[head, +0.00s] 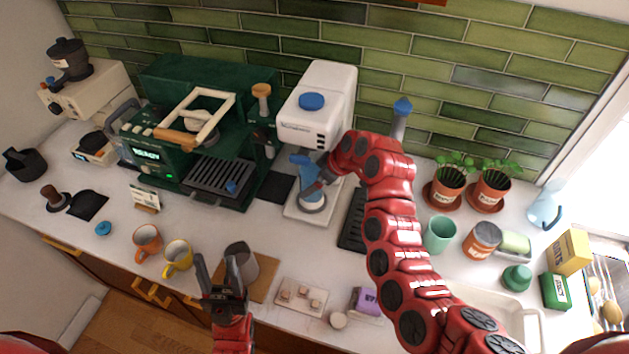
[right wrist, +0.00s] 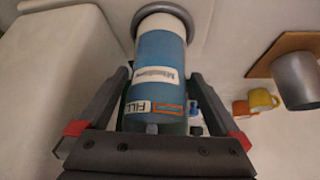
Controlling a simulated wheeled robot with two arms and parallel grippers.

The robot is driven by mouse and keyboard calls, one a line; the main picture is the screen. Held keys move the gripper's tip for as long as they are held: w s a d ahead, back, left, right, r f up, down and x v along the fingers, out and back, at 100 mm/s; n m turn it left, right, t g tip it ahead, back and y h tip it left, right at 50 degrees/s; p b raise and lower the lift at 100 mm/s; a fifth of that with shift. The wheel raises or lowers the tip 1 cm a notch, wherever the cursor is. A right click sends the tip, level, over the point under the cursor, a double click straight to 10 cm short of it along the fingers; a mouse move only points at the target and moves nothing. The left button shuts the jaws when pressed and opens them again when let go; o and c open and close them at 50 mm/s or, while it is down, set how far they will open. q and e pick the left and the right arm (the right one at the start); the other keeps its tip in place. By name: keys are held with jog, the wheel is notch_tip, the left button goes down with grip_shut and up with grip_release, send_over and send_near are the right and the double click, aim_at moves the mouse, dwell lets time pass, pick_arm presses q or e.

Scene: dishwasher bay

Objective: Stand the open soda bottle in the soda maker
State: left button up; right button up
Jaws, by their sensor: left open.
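The soda maker (head: 318,105) is a tall white machine with a blue button on top, at the back middle in the head view. The blue soda bottle (head: 303,168) is beneath its head, low over the round base ring (head: 313,204). In the right wrist view the bottle (right wrist: 155,70) shows a "FILL" label, with its far end at the grey ring (right wrist: 162,12). The bottle's top is partly hidden. My left gripper (head: 220,270) is open and empty near the front edge.
A green espresso machine (head: 185,125) stands left of the soda maker. A grey pitcher (head: 243,262) on a wooden board is close by my left gripper, with orange (head: 147,243) and yellow (head: 178,256) mugs beside it. Potted plants (head: 449,186) and a green cup (head: 439,234) stand right of my right arm.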

jog(key=shift+r, duration=0.2)
jog(key=shift+d+r, duration=0.25)
jog(key=shift+r, duration=0.05)
jog(key=v, duration=1.1)
jog(key=shift+s+a, duration=0.1)
jog(key=shift+s, duration=0.05)
